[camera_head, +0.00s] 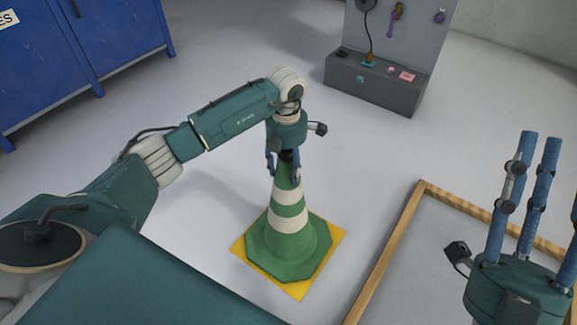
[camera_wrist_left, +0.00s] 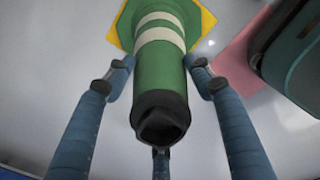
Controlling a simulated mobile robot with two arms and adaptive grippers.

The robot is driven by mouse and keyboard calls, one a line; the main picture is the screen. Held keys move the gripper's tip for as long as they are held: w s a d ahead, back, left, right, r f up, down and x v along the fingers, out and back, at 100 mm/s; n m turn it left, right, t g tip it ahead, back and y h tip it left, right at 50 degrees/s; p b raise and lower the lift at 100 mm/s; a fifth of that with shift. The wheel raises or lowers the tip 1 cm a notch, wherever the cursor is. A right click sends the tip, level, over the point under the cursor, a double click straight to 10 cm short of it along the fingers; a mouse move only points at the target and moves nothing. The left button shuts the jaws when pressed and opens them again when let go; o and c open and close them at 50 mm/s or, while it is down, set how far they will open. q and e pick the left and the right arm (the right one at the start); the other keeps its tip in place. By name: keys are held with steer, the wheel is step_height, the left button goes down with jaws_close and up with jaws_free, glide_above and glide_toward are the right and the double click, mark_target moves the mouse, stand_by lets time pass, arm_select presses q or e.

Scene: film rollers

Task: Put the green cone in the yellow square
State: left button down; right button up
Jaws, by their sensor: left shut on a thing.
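The green cone (camera_head: 289,232) with white bands stands upright in the head view, its base over the yellow square (camera_head: 300,289). Yellow corners show around the base on several sides. My left gripper (camera_head: 284,172) points down at the cone's top and is shut on it. In the left wrist view the cone (camera_wrist_left: 158,85) runs away from the camera between the blue fingers, with its dark tip near the camera. The yellow square (camera_wrist_left: 205,17) shows beyond it. My right gripper (camera_head: 530,200) is at the right, fingers pointing up, spread apart and empty.
A wooden frame (camera_head: 390,245) lies on the floor to the right of the cone. A grey tool stand (camera_head: 375,85) is at the back, and blue cabinets (camera_head: 110,40) are at the back left.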

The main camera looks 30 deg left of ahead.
mark_target(287, 153)
arm_select(q)
steer(key=c, duration=0.7)
jaws_free()
arm_select(e)
steer(key=shift+s, duration=0.1)
arm_select(q)
steer(key=shift+r, duration=0.25)
step_height(287, 153, up, 5)
steer(key=shift+p, duration=1)
step_height(287, 153, up, 7)
steer(key=shift+f+p, duration=0.2)
steer(key=shift+p, duration=0.75)
steer(key=shift+r, duration=0.1)
arm_select(e)
steer(key=w+f+g+h, duration=0.1)
steer(key=w+f+g, duration=0.3)
steer(key=f, duration=0.5)
steer(key=w+f+g+h, duration=0.2)
steer(key=f+g, duration=0.4)
steer(key=f, duration=0.3)
steer(key=shift+w+a+f, duration=0.25)
steer(key=shift+w+f, duration=0.05)
steer(key=shift+w, duration=0.6)
